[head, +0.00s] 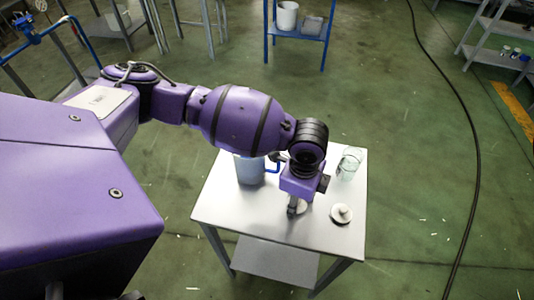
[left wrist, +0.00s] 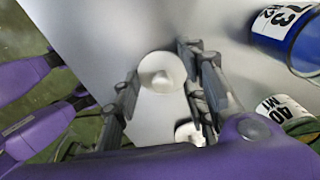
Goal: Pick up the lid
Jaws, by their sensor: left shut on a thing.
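My left gripper (head: 292,210) reaches down over the near middle of the small table. In the left wrist view its fingers (left wrist: 160,75) stand on either side of a round white lid (left wrist: 161,71) with a central knob, and they are shut on it. In the head view this lid (head: 303,207) is mostly hidden by the gripper. I cannot tell whether it is clear of the table. A second white lid with a knob (head: 341,213) lies on the table to the right. It also shows in the left wrist view (left wrist: 190,133), partly behind a finger. My right gripper is not in view.
A blue-marked container (head: 250,170) stands behind my left wrist, and a clear glass beaker (head: 350,163) stands at the table's back right. The table's (head: 235,205) left part is bare. A blue-framed rack (head: 297,38) stands farther back, and a black cable (head: 476,150) runs along the floor.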

